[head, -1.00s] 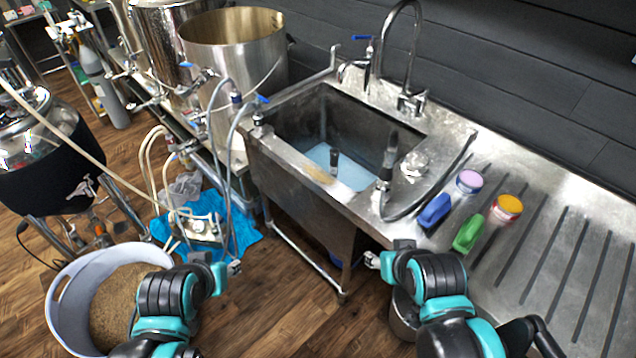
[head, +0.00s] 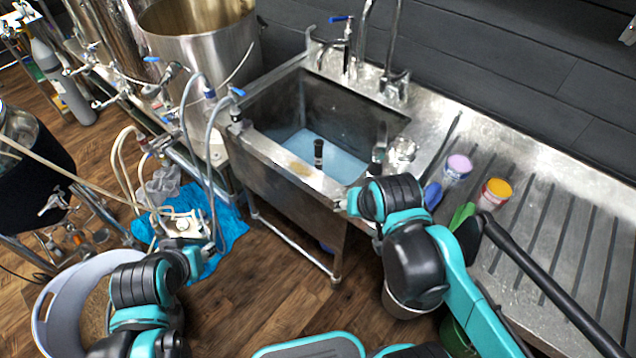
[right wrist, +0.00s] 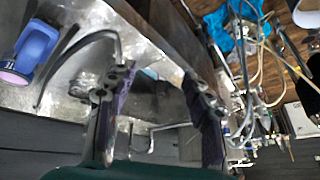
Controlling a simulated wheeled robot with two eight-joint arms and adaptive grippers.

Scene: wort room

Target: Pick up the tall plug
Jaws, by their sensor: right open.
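A dark upright plug (head: 318,153) stands in the pale blue water of the steel sink (head: 292,186) in the head view. A second dark upright piece (head: 379,156) stands at the sink's right side, by the rim; I cannot tell which is the taller. My right gripper (head: 342,204) is in front of the sink's front right rim, apart from both. In the right wrist view my right gripper (right wrist: 160,88) is open with nothing between its fingers. My left gripper (head: 203,254) is low at the left, away from the sink; its jaws are too small to read.
Taps (head: 393,85) rise behind the sink. Hoses and a large steel pot (head: 203,45) stand left of it.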

